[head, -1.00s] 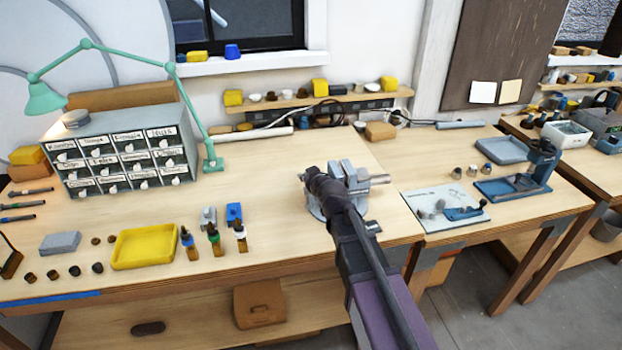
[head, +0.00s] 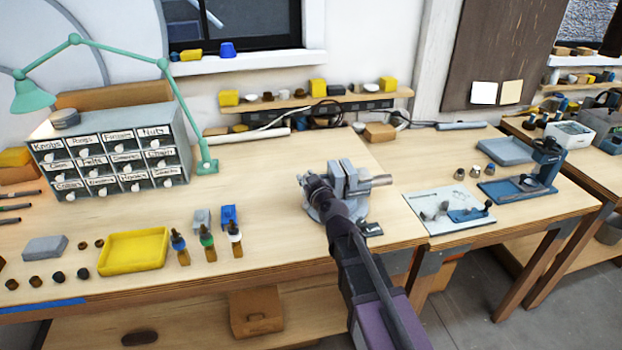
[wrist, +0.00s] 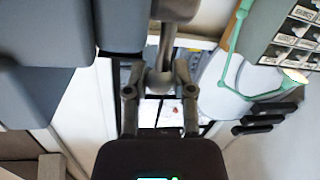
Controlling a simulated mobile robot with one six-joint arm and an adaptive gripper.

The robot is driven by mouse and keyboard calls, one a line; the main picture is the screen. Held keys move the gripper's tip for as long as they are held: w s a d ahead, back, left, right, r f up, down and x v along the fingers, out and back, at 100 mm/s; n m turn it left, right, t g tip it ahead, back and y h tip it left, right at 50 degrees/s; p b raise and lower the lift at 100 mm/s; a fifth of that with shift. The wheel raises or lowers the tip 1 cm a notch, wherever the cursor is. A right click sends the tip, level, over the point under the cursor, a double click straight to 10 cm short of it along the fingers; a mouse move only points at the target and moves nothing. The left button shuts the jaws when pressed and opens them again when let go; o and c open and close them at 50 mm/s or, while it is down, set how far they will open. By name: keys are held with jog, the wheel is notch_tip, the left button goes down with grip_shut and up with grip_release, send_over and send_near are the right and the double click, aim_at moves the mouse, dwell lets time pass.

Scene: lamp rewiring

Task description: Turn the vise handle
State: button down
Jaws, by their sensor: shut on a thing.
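The grey metal vise (head: 352,184) stands near the front edge of the wooden workbench, a little right of the middle in the head view. My gripper (head: 315,188) is at its front left side, and my arm hides part of the vise. In the wrist view the two fingers of my gripper (wrist: 159,88) close around the rounded grey end of the vise handle (wrist: 162,80). The handle's bar runs upward from the fingers towards the large grey vise body (wrist: 45,90). In the head view the handle is mostly hidden behind my gripper.
Dropper bottles (head: 207,243) and a yellow tray (head: 135,251) stand left of the vise. A labelled drawer cabinet (head: 110,157) and a green lamp (head: 207,165) are at the back left. A pale board (head: 447,208) with small parts lies to the right.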

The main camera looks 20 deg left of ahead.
jog(key=shift+s+a+f, duration=0.1)
jog(key=shift+s, duration=0.05)
jog(key=shift+c, duration=2.3)
grip_release()
jog(key=shift+a, duration=0.15)
